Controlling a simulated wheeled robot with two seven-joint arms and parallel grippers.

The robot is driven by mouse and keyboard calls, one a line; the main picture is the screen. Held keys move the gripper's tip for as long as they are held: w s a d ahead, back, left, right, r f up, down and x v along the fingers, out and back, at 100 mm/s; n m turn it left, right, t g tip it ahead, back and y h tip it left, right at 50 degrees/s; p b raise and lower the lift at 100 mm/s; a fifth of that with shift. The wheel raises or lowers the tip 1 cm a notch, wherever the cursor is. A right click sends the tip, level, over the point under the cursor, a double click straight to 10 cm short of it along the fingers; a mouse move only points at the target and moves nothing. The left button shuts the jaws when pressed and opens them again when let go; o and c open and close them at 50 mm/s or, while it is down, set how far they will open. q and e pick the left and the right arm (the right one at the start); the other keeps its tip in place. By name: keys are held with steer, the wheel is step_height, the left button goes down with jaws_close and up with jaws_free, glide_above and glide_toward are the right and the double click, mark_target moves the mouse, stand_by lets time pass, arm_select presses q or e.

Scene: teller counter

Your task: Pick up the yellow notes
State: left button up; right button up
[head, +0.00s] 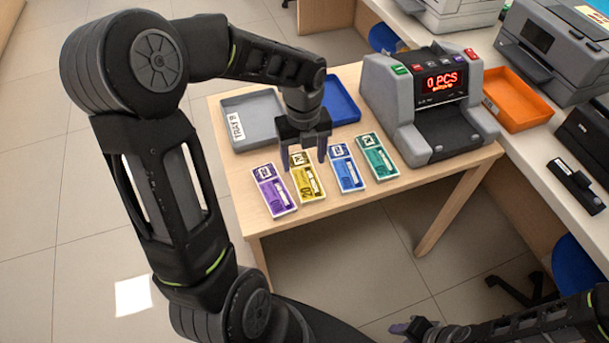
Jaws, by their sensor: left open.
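The yellow notes (308,182) lie on the wooden table, second from the left in a row of note bundles. Purple notes (273,190) lie to their left, and blue notes (346,168) and green notes (377,158) to their right. My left gripper (303,160) is open, pointing down, with its fingers over the far end of the yellow notes and hiding a little of it. My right gripper (408,329) shows only in part at the bottom edge.
A grey tray (236,106) and a blue tray (343,108) stand behind the notes. A note counter (420,105) reading "0 PCS" stands at the right of the table. An orange tray (516,101) and printers are on the counter at right. The table's front edge is close before the notes.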

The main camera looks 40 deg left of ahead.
mark_target(305, 175)
arm_select(q)
step_height(305, 175, down, 5)
steer(key=shift+d+f, duration=0.1)
steer(key=shift+c, duration=0.4)
stand_by(0.3)
steer(key=c, duration=1.1)
